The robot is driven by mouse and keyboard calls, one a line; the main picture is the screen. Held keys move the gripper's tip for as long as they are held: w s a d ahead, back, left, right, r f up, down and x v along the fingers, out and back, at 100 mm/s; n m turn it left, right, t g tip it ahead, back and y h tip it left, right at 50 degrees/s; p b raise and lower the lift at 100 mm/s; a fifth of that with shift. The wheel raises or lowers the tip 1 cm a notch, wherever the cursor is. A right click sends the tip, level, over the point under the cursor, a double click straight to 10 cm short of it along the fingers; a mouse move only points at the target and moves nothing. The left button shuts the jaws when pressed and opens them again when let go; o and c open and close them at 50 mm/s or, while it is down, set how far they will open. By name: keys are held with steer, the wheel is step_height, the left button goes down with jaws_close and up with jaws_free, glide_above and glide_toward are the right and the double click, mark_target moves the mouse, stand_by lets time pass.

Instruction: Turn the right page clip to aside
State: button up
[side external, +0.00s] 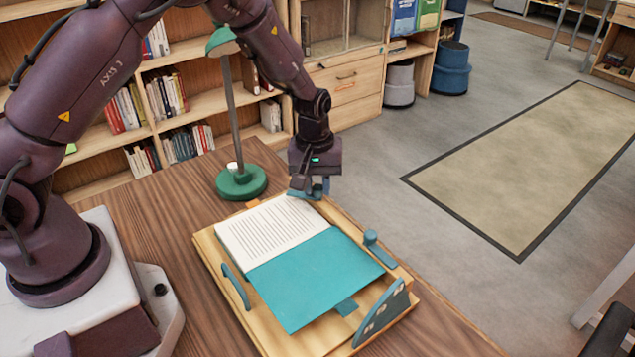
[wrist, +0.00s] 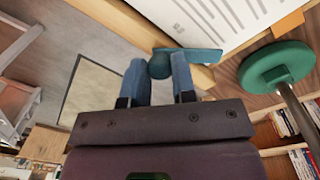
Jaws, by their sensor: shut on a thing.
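A wooden book stand (side external: 207,256) holds an open book with a printed white page (side external: 275,232) and a plain teal page (side external: 318,275). My gripper (side external: 315,188) is at the stand's far corner, low over a blue page clip (side external: 301,194). In the wrist view, my gripper's fingers (wrist: 157,72) are on either side of the round knob of this clip (wrist: 205,56), shut on it. The clip's flat arm reaches across the stand's edge to the page edge. A second blue clip (side external: 381,251) with a round knob lies on the stand's right edge, apart from my gripper.
A green lamp (side external: 241,184) stands on the table (side external: 170,215) just behind the stand, left of my gripper. A blue handle (side external: 236,288) and a blue curved plate (side external: 383,316) rise from the stand's sides. Open floor lies to the right.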

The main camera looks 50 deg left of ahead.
mark_target(315, 186)
steer(key=m, duration=0.4)
steer(key=shift+m, duration=2.2)
steer(key=o, duration=0.9)
steer(key=r, duration=1.3)
steer(key=shift+a, duration=0.35)
